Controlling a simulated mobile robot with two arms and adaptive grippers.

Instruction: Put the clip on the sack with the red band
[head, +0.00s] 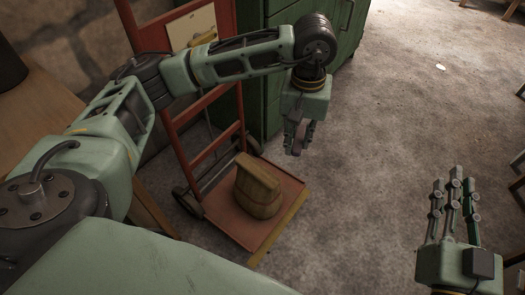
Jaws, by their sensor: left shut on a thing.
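A tan-brown sack (258,190) with a folded top stands on the red toe plate of a hand truck. I cannot make out a red band on it. My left gripper (297,147) hangs pointing down, above and to the right of the sack in the head view, apart from it. It is shut on a small greyish piece, which I take to be the clip (309,134); the fingers hide much of it. My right gripper (454,208) is at the lower right, its fingers pointing away from me, spread and empty.
The red hand truck (272,226) leans back by a green cabinet (343,30), with a pale sheet (190,27) at its top. A wooden surface (50,115) is at the left. Bare concrete floor (400,120) lies open in the middle and right.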

